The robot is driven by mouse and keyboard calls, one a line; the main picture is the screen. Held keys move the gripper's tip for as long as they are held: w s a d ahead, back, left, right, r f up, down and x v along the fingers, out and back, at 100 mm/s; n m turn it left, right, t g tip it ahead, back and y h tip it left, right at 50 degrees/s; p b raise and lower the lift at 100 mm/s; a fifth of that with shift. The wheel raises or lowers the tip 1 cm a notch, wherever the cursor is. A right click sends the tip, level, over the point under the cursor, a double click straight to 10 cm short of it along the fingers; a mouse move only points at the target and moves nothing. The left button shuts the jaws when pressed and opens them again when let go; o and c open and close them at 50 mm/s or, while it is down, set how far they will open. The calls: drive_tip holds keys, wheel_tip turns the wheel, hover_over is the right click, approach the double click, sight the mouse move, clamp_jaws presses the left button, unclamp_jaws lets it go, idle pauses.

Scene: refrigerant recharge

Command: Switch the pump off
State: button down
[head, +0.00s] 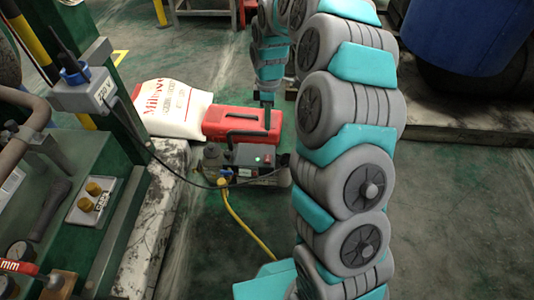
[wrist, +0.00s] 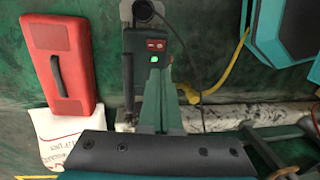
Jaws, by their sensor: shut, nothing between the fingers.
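The pump (head: 241,168) stands on the floor left of my arm in the head view. Its dark control box carries a lit green lamp and small red controls. In the wrist view the pump (wrist: 150,48) is at top centre, with the green glow (wrist: 155,59) below two red marks (wrist: 157,44). My gripper (wrist: 160,76) is shut and empty, its fingers pointing toward the control box. I cannot tell whether the tips touch it. In the head view my gripper (head: 267,100) is small and dark by the red case, its tips not clear.
A red case (head: 233,121) with a dark handle lies behind the pump, near a white sack (head: 172,108). A yellow hose (head: 243,228) and a dark cable run from the pump. A green frame (head: 128,120) stands left.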

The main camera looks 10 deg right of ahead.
sight(267, 160)
drive_tip(key=f, duration=0.4)
drive_tip(key=s+f+b, duration=0.1)
drive_tip(key=f, duration=0.4)
drive_tip(key=s+f, duration=0.1)
drive_tip(key=f, duration=0.4)
drive_tip(key=shift+a, duration=0.35)
